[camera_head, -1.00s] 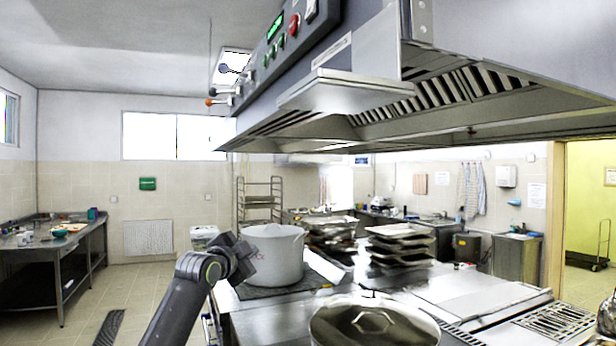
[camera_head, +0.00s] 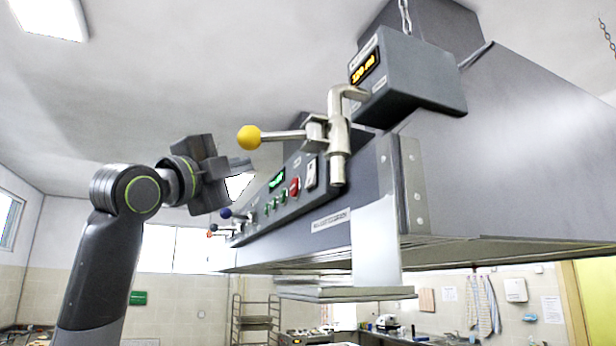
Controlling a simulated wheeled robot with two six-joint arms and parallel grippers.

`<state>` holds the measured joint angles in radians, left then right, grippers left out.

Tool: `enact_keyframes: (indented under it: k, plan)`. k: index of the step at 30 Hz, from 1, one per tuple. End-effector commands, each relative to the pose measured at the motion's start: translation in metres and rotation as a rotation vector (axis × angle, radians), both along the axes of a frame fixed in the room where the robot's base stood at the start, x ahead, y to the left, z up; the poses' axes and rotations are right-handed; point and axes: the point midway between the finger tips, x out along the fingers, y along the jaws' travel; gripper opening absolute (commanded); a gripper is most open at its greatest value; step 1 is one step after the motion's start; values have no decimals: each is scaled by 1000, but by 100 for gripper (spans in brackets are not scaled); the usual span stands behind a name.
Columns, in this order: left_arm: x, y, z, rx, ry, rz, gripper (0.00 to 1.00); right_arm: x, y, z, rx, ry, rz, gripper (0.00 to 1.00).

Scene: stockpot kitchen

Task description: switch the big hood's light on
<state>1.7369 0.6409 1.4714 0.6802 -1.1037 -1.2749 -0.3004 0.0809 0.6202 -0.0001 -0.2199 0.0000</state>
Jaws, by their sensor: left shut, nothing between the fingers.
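The big grey hood (camera_head: 490,140) fills the upper right of the head view. Its front control panel (camera_head: 262,222) carries a white rocker switch (camera_head: 311,172), a red button (camera_head: 294,187), several green buttons (camera_head: 276,203) and a small green display (camera_head: 276,181). The labels are too small to read, so I cannot tell which control works the light. My left gripper (camera_head: 243,168) is raised in front of the panel, to the left of the display and buttons. It is shut and empty and appears apart from the panel. My right gripper is out of view.
A yellow-knobbed lever (camera_head: 249,138) on a metal pipe sticks out left, above the panel and close to my left gripper. A grey box with an amber display (camera_head: 365,70) hangs above.

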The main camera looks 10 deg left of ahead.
Motion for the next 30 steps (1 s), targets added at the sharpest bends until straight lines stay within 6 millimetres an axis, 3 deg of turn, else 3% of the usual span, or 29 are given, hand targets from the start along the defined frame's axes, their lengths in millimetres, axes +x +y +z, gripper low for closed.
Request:
enact_keyframes:
  k: [14,30]
  plan:
    - [2,-5,0,1,-1,0,0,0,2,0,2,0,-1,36]
    - [41,-61,-8,1,0,-2,0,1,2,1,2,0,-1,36]
